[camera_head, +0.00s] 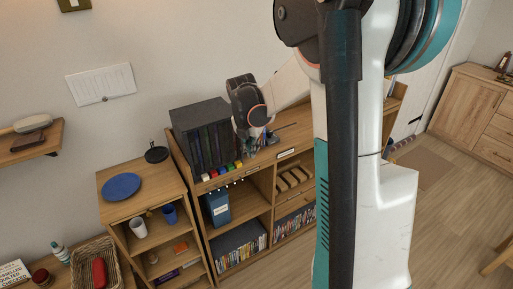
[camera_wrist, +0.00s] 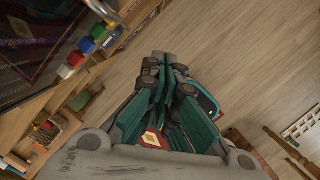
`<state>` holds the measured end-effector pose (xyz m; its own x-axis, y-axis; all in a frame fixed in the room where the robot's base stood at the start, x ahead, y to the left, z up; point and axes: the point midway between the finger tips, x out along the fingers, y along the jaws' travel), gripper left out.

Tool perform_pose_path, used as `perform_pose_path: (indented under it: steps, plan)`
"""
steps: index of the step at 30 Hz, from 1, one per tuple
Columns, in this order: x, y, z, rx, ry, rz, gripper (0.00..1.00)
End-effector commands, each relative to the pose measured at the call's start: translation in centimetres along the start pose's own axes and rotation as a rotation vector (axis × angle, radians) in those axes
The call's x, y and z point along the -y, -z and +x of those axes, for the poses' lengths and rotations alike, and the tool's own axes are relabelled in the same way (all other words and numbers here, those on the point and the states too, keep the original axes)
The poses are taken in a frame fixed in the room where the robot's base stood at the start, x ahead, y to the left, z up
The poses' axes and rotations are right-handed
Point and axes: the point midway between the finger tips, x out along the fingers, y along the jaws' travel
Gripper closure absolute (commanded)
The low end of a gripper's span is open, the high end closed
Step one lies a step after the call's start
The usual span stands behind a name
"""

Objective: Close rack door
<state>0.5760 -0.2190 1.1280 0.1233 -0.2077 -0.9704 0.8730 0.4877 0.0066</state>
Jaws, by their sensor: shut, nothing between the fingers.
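A dark grey rack (camera_head: 200,132) stands upright on top of the wooden shelf unit, with tall dark panels or cases at its front. I cannot tell how far its door stands open. In the wrist view a dark glossy panel (camera_wrist: 32,42) with printed pictures fills the upper left; it may be the rack's door or front. My gripper (camera_wrist: 166,62) is shut and empty, its teal fingers together over the floor, to the right of the shelf edge and apart from the panel.
Small coloured blocks (camera_wrist: 86,45) line the shelf top's front edge below the rack. The wooden shelf unit (camera_head: 255,186) holds a blue binder (camera_head: 217,207) and DVDs. A lower cabinet at left carries a blue plate (camera_head: 121,187).

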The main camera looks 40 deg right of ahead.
Motion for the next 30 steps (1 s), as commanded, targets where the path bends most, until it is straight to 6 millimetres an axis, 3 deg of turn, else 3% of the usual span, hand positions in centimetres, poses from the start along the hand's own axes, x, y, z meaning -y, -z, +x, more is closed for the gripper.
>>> perform_pose_path:
  steps: [3, 12, 23, 26, 30]
  plan:
    - [0.4, -0.2, -2.5, 0.0, 0.0, 0.0, 1.0]
    - [1.3, -0.6, -7.3, 0.0, 0.0, 0.001, 1.0]
    - [1.5, -0.7, -8.6, 0.0, -0.001, 0.001, 1.0]
    - [0.8, -0.2, -8.7, 0.007, -0.029, 0.021, 1.0]
    - [-3.2, 2.5, -9.9, 0.024, -0.208, 0.16, 1.0]
